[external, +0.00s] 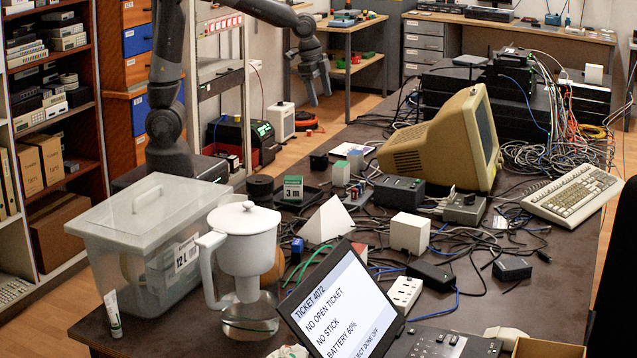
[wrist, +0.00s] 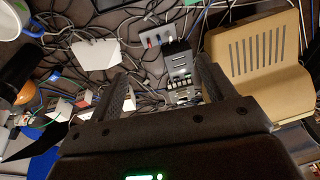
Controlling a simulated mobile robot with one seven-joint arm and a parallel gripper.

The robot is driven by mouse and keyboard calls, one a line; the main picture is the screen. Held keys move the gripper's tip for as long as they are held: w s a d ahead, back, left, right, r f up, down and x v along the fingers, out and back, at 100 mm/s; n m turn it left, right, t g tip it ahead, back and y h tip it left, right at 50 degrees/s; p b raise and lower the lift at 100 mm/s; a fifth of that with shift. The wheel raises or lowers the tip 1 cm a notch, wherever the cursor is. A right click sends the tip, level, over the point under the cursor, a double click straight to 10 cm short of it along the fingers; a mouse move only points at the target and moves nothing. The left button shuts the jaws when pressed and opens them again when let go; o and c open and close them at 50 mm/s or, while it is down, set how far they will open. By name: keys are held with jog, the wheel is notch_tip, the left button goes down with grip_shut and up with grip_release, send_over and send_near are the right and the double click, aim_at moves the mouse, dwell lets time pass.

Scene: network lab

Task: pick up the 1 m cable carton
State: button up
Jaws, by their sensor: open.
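My gripper (external: 319,92) hangs open and empty above the cluttered table, high over its far left part. In the wrist view its two fingers (wrist: 164,70) are spread, with cables and grey boxes below them. No label reading 1 m can be made out, so I cannot tell which thing is the 1 m cable carton.
A beige monitor (external: 415,150) stands right of the small boxes. A white wedge (external: 327,222), a white box (external: 409,235) and tangled cables crowd the middle. A lidded clear bin (external: 150,245), a white jug (external: 245,240) and a tilted screen (external: 342,305) fill the near side.

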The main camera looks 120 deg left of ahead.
jog(key=w+a+f+g, duration=0.1)
jog(key=w+a+f, duration=0.2)
jog(key=a+f, duration=0.5)
jog(key=g+h, duration=0.1)
send_over(355, 152)
jog(key=f, duration=1)
jog(key=shift+s+d+f, duration=0.15)
jog(key=shift+s+d, duration=0.05)
notch_tip(355, 152, down, 5)
jog(key=shift+r, duration=0.15)
jog(key=shift+w+a+f, duration=0.1)
jog(key=shift+w+f, duration=0.05)
jog(key=shift+f, duration=1.4)
jog(key=shift+w+f, duration=0.15)
jog(key=shift+f, duration=1.4)
jog(key=shift+c, duration=0.2)
jog(key=shift+r, duration=0.1)
jog(key=c, duration=1.1)
